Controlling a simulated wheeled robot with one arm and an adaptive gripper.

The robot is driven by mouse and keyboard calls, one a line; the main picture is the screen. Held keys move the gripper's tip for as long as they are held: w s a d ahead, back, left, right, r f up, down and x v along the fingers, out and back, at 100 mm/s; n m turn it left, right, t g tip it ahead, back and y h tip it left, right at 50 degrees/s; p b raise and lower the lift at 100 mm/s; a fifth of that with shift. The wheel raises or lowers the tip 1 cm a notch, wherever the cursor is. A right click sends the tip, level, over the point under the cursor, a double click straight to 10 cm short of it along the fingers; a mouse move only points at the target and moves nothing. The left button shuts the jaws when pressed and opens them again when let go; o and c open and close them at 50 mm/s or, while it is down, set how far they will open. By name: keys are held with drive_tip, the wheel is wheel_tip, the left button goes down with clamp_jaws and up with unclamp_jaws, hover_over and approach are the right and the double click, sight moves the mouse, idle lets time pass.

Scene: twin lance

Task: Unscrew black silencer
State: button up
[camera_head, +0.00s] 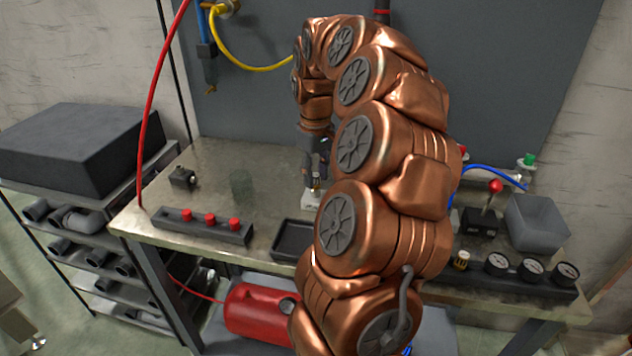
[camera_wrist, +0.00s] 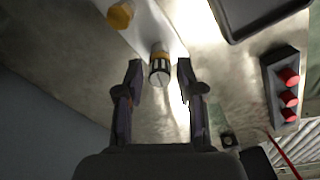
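A small dark silencer with pale stripes and a slotted end (camera_wrist: 160,78) is on a brass collar in the wrist view. It projects from a white block (camera_wrist: 153,30), which partly shows in the head view (camera_head: 311,199). A second brass fitting (camera_wrist: 120,15) sits on the same block. My gripper (camera_wrist: 159,68) is open, with one fingertip on each side of the silencer and a visible gap on both sides. I cannot tell how far the tips are from it in depth. In the head view my gripper (camera_head: 316,168) points down over the bench, partly hidden by my arm.
A black tray (camera_head: 293,240) and a strip with red knobs (camera_head: 204,224) lie at the bench front. Gauges (camera_head: 531,269) and a grey bin (camera_head: 537,225) are right.

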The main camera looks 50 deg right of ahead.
drive_tip(key=shift+f, duration=0.1)
drive_tip(key=shift+d+f+m+b, duration=0.1)
drive_tip(key=shift+f+m+b, duration=0.15)
drive_tip(key=shift+m+b, duration=1.75)
drive_tip(key=shift+b, duration=0.25)
drive_tip(key=m+b, duration=0.3)
drive_tip(key=m, duration=0.1)
drive_tip(key=m+b, duration=0.3)
drive_tip(key=m, duration=0.1)
drive_tip(key=shift+r+m, duration=0.15)
drive_tip(key=shift+m, duration=0.25)
drive_tip(key=m+b, duration=0.4)
drive_tip(key=m, duration=0.2)
drive_tip(key=shift+r+m, duration=0.15)
drive_tip(key=shift+m, duration=0.75)
drive_tip(key=m, duration=0.4)
drive_tip(key=shift+m, duration=0.4)
drive_tip(key=shift+c, duration=0.4)
